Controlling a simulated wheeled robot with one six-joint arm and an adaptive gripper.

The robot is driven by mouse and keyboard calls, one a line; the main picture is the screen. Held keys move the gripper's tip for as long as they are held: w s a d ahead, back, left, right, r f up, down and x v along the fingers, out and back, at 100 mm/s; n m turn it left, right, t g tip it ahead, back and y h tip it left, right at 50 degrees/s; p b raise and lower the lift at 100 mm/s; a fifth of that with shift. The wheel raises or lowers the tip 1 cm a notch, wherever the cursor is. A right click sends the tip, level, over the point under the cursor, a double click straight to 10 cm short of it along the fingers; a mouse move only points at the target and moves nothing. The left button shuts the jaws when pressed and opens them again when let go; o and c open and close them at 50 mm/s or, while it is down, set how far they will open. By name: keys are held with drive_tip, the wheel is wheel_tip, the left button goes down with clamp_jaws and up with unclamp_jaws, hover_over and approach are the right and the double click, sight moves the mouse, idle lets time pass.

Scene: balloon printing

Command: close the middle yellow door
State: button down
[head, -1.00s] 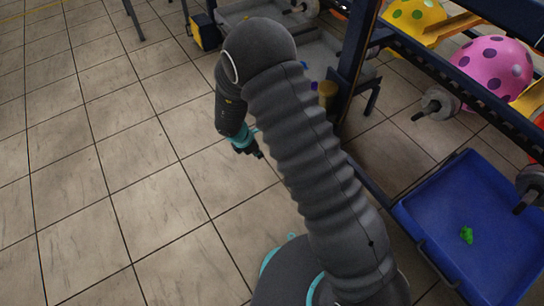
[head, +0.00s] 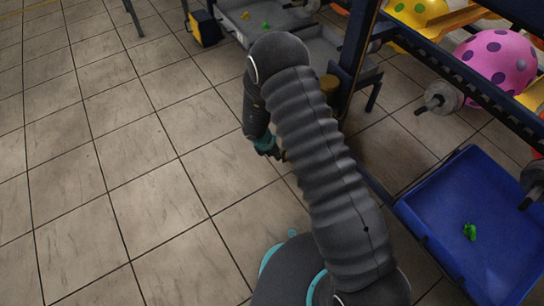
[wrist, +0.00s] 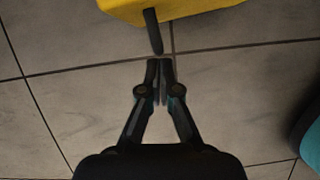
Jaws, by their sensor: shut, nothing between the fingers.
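A yellow panel (wrist: 185,8) shows at the top edge of the wrist view, with a dark bar (wrist: 152,30) hanging from its lower side. It may be a yellow door with its handle, but most of it is cut off. My gripper (wrist: 160,64) is shut and empty, its fingertips just below the bar in the picture. I cannot tell whether they touch it. In the head view my gripper (head: 280,155) hangs low over the tiled floor, partly hidden behind my arm. No middle yellow door can be made out in the head view.
A dark blue rack (head: 358,50) stands on the right, with a blue tray (head: 460,250) holding a small green piece (head: 469,231). A pink spotted balloon shape (head: 495,62) lies behind it. A yellow-black box (head: 204,28) is at the back. Floor on the left is clear.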

drive_tip(key=shift+w, duration=0.1)
drive_tip(key=shift+w+d, duration=0.3)
drive_tip(key=shift+w, duration=0.2)
drive_tip(key=shift+w+d, duration=0.25)
drive_tip(key=shift+w, duration=0.2)
drive_tip(key=s+a+r+p, duration=0.1)
drive_tip(key=s+a+r, duration=0.2)
drive_tip(key=a+r, duration=0.4)
wheel_tip(320, 180, up, 2)
drive_tip(key=shift+a+r+p, duration=0.15)
drive_tip(key=shift+p, duration=0.2)
